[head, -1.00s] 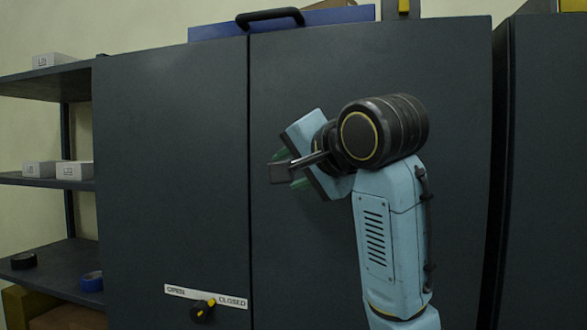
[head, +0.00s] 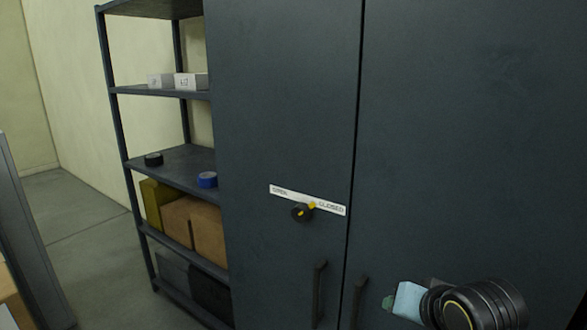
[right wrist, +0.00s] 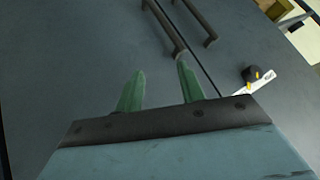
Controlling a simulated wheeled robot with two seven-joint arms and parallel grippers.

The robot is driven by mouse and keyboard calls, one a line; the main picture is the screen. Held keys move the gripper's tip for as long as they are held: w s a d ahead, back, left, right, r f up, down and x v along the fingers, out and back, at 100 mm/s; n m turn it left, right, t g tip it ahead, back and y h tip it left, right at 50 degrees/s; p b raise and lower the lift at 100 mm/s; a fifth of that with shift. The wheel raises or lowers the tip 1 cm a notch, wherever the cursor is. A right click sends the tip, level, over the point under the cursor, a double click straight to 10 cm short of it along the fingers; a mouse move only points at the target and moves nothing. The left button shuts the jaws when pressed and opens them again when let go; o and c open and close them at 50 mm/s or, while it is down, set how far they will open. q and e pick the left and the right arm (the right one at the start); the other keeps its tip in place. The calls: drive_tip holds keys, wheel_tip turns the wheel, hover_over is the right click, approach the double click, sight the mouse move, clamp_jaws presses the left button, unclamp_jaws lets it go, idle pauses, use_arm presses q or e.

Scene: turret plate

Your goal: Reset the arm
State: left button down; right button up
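My right arm shows at the lower right of the head view, with its gripper (head: 388,302) low in front of the cabinet's right door, partly seen. In the right wrist view the right gripper (right wrist: 160,85) has its two green fingers spread apart with nothing between them. Its fingers point toward the dark cabinet doors (head: 430,120), near two vertical handles. My left gripper is not in view.
The shut cabinet has a black and yellow knob (head: 302,211) under an OPEN/CLOSED label (head: 290,196), its yellow mark toward CLOSED. Two door handles (head: 319,290) are below. A shelf rack (head: 150,92) with white boxes, tape rolls and cartons stands at left.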

drive_tip(key=s+d+f+n+g+h, duration=0.1)
drive_tip(key=s+f+n+g, duration=0.2)
drive_tip(key=s+f, duration=0.8)
drive_tip(key=s+d+f+n+g, duration=0.1)
drive_tip(key=s+f+n+g, duration=0.2)
drive_tip(key=s+f, duration=0.75)
drive_tip(key=s+f+b, duration=0.1)
drive_tip(key=s+f, duration=0.2)
drive_tip(key=f, duration=0.9)
drive_tip(key=s+f, duration=0.3)
drive_tip(key=f, duration=0.9)
drive_tip(key=s+d+f+g+b, duration=0.1)
drive_tip(key=s+d+f+g, duration=0.1)
drive_tip(key=s+f, duration=1.2)
drive_tip(key=shift+s+d+f, duration=0.25)
drive_tip(key=shift+s+d, duration=0.4)
drive_tip(key=shift+s, duration=0.1)
drive_tip(key=shift+s, duration=0.1)
